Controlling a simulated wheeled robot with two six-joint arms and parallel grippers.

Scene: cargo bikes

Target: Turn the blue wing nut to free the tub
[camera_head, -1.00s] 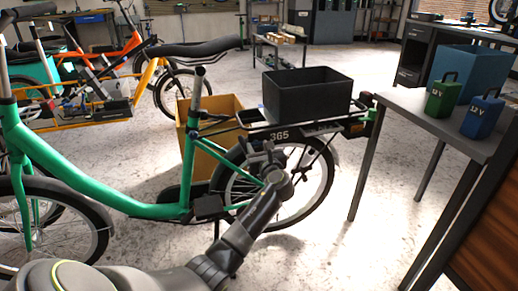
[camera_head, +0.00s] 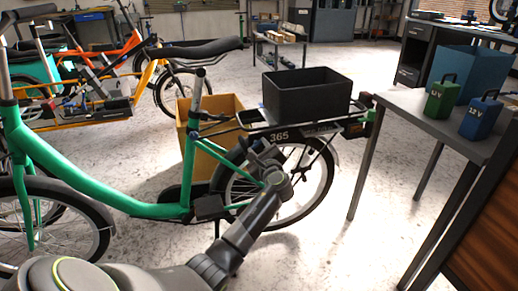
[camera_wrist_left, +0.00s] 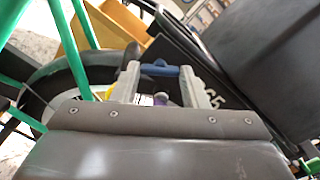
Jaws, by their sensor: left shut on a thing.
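The black tub (camera_head: 308,92) sits on the rear rack of the green bike. Its dark side also shows at the upper right of the left wrist view (camera_wrist_left: 268,42). The blue wing nut (camera_wrist_left: 160,70) shows between the fingertips of my left gripper (camera_wrist_left: 158,74), just beside the rack's dark side plate. My left gripper is shut on the wing nut. In the head view, my left gripper (camera_head: 247,152) is below the rack, in front of the rear wheel, and the nut is too small to tell there.
The green bike (camera_head: 150,209) stands across the middle, with a yellow-brown box (camera_head: 214,148) behind it. A grey table (camera_head: 440,126) at the right holds a green battery box (camera_head: 440,99), a blue one (camera_head: 481,117) and a blue bin (camera_head: 468,72). Floor between the bike and table is clear.

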